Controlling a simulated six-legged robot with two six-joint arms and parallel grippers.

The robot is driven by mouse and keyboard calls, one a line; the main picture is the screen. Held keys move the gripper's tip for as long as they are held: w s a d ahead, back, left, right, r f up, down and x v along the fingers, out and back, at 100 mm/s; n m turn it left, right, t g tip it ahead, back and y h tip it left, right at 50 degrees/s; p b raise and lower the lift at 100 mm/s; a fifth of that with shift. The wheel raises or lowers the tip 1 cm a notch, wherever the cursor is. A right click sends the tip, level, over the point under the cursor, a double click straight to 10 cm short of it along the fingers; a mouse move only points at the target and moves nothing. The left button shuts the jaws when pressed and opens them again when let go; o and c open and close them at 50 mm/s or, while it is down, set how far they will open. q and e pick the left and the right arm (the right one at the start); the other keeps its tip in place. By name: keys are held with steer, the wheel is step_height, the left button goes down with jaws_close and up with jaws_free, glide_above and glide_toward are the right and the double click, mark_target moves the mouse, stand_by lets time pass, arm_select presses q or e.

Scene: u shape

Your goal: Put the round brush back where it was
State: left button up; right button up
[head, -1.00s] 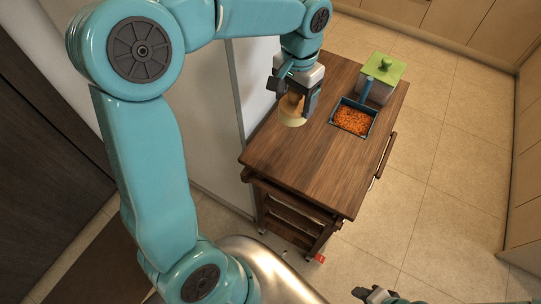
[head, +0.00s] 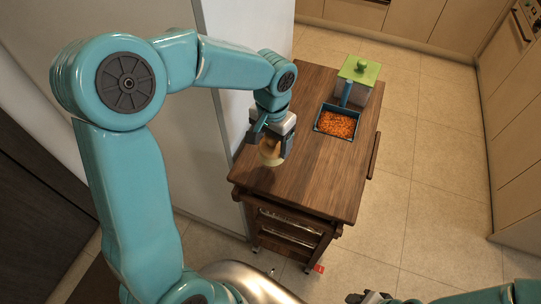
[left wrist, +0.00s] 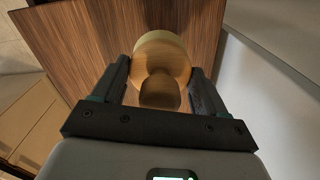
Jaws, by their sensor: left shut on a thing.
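The round brush (head: 270,155), with a pale round head and a brown handle, is in my left gripper (head: 272,142) over the near left part of the wooden cart top (head: 310,178). In the left wrist view, the brush (left wrist: 162,50) lies between the two dark fingers of my left gripper (left wrist: 160,90), which is shut on its handle. The pale head points away from the palm. I cannot tell whether the head touches the wood. My right gripper (head: 370,297) shows only partly at the bottom edge; its jaw state is unclear.
A blue pan (head: 317,130) of orange bits (head: 336,124) stands on the cart's right side. Behind it is a box with a green lid (head: 359,70). A pale wall panel (head: 215,150) stands close along the cart's left. The cart top's near middle is clear.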

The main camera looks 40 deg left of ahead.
mark_target(272, 156)
arm_select(q)
steer(key=shift+s+f, duration=0.1)
steer(key=shift+f, duration=3.05)
steer(key=shift+f, duration=0.2)
steer(key=o, duration=0.9)
steer(key=shift+o, duration=0.2)
steer(key=shift+r, duration=0.1)
steer(key=shift+r, duration=0.25)
step_height(272, 156, up, 12)
steer(key=shift+f, duration=0.1)
